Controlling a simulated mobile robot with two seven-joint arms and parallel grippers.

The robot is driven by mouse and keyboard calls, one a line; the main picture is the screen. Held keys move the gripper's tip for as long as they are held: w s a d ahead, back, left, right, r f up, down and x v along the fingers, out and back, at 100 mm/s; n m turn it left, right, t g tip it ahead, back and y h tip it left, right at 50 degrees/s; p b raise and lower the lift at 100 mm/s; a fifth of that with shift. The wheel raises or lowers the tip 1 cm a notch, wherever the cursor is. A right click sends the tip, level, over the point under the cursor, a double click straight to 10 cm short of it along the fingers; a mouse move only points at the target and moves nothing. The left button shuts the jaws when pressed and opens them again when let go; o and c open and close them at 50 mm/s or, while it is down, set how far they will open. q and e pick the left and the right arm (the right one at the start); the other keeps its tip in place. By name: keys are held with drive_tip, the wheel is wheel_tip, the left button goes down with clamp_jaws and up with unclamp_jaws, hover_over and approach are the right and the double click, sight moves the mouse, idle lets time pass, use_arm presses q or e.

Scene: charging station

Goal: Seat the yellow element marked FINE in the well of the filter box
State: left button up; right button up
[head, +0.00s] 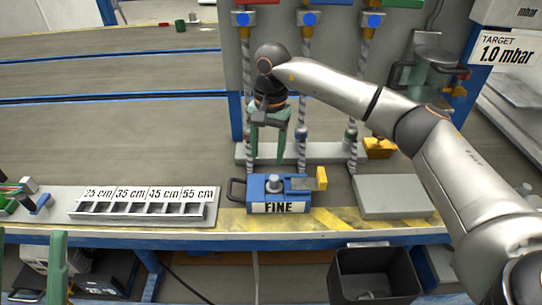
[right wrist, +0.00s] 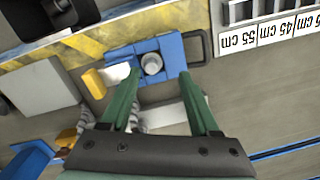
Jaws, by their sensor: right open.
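The blue filter box (head: 247,191) stands on the bench with a FINE label on its front. A grey round knob (head: 273,184) sits on its top, and a yellow tab (head: 321,178) stands at its right end. In the right wrist view the box (right wrist: 172,50) lies just beyond my fingertips. A separate yellow piece (head: 380,148) lies behind; I cannot read a mark on it. The well is not clearly visible. My right gripper (head: 268,158) is open and empty above and behind the box. My left gripper (head: 30,238) shows green fingers apart at the lower left, empty.
A slotted rack (head: 145,222) marked 25 to 55 cm is left of the box. A grey block (head: 393,196) is on its right. Hanging hoses (head: 302,100) stand close behind. A dark bin (head: 375,275) is below the bench edge.

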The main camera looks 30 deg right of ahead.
drive_tip(key=s+a+f+m+g+y, duration=0.1)
drive_tip(key=s+a+f+y, duration=0.2)
drive_tip(key=s+a, duration=0.35)
drive_tip(key=s+a+f+g+y, duration=0.2)
drive_tip(key=s+a+y, duration=0.1)
drive_tip(key=a, duration=0.7)
drive_tip(key=s+a+r+m+g+y, duration=0.3)
drive_tip(key=s+a+r+m+y, duration=0.3)
drive_tip(key=s+a, duration=0.45)
drive_tip(key=s+d+r+m+t+y, duration=0.1)
drive_tip(key=s+r+m+t+y, duration=0.1)
drive_tip(key=r+m+y, duration=0.35)
drive_tip(key=s+d+r+m+t+y, duration=0.1)
drive_tip(key=s+r+m+y, duration=0.2)
drive_tip(key=r+m+y, duration=0.3)
drive_tip(key=w+d+r+m+t+h, duration=0.1)
drive_tip(key=d+r+m+t+h, duration=0.1)
drive_tip(key=m+t, duration=0.6)
drive_tip(key=d+r+m+t+h, duration=0.1)
drive_tip(key=d+m+t+h, duration=0.3)
drive_tip(key=m, duration=0.9)
drive_tip(key=w+d+r+m+t+h, duration=0.1)
drive_tip(key=d+r+m+t+h, duration=0.1)
drive_tip(key=d+m+t, duration=0.6)
drive_tip(key=m+t+h, duration=0.1)
drive_tip(key=m+t, duration=0.2)
drive_tip(key=t, duration=0.2)
drive_tip(key=shift+w+r, duration=0.3)
drive_tip(key=shift+r, duration=0.05)
drive_tip(key=shift+a, duration=0.1)
